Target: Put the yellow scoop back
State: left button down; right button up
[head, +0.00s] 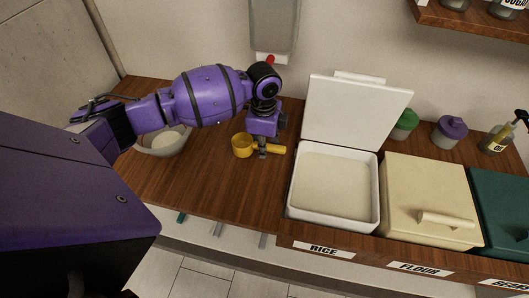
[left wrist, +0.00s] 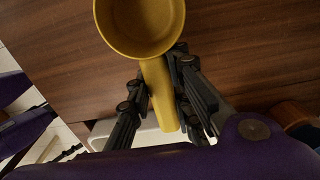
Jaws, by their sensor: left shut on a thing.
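The yellow scoop (head: 242,146) is over the wooden counter, left of the open rice bin. My left gripper (head: 262,152) is shut on its handle. In the left wrist view the round cup of the scoop (left wrist: 141,24) points away from my left gripper (left wrist: 163,100), with the handle between the fingers. I cannot tell whether the scoop touches the counter. The white rice bin (head: 291,205) has its lid (head: 355,112) raised and pale contents inside. My right gripper is not in view.
A bowl (head: 165,146) with pale contents stands at the left of the counter (head: 205,182). A closed cream flour bin (head: 428,190) and a teal bin (head: 505,205) stand at the right. Green (head: 405,122) and purple (head: 451,128) lidded jars stand behind. A dispenser (head: 273,28) hangs on the wall.

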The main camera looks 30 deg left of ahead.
aim_at(264, 160)
pick_arm(q)
jog(key=shift+f, duration=1.3)
jog(key=shift+s, duration=0.1)
jog(key=shift+f, duration=0.15)
jog(key=c, duration=1.6)
grip_release()
notch_tip(264, 160, up, 12)
jog(key=shift+r+p, duration=0.15)
jog(key=shift+p, duration=0.15)
